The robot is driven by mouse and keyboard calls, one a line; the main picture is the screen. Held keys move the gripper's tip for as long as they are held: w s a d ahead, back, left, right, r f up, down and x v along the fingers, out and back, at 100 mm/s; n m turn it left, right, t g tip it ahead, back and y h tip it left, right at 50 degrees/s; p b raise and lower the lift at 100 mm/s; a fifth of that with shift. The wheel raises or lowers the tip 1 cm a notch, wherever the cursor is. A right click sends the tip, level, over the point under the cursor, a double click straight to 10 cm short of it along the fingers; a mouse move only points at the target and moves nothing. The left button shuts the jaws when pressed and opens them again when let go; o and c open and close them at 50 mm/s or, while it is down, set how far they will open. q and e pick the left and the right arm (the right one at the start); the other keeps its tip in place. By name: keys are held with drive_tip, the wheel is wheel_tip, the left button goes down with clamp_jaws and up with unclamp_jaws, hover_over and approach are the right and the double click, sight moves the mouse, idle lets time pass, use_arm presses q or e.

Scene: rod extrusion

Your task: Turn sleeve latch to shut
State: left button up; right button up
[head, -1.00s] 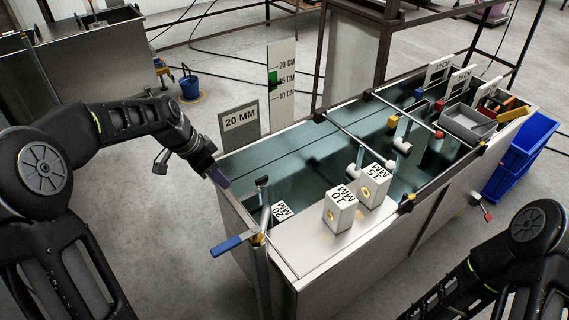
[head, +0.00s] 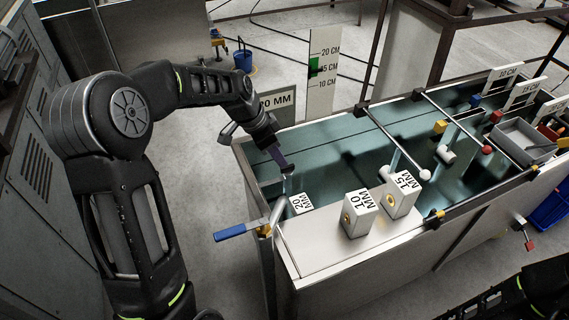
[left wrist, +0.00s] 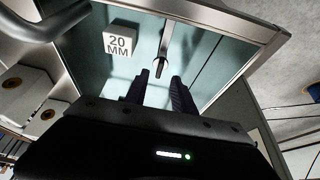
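My left gripper (head: 285,168) is above the near left corner of the tank, beside a thin metal lever (head: 288,185). In the left wrist view the lever, with a dark tip (left wrist: 159,68), lies just ahead of the fingers (left wrist: 159,92). The fingers stand apart with nothing between them. A blue-handled lever (head: 232,232) on a bent metal tube is at the tank's left end. No label shows which part is the sleeve latch. The white 20 MM block (head: 300,203) is close by, and also in the left wrist view (left wrist: 119,41). My right gripper is out of view.
The 10 MM (head: 359,213) and 15 MM (head: 402,194) blocks stand on the tank's front ledge (head: 320,245). A grey 20 MM sign (head: 277,104) and a height scale (head: 323,75) stand behind. Cross rods span the tank farther right.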

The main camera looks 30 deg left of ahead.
use_arm(q)
drive_tip(key=x, duration=0.5)
drive_tip(key=shift+w+f, duration=0.1)
drive_tip(key=shift+f, duration=0.15)
clamp_jaws()
idle(1.2)
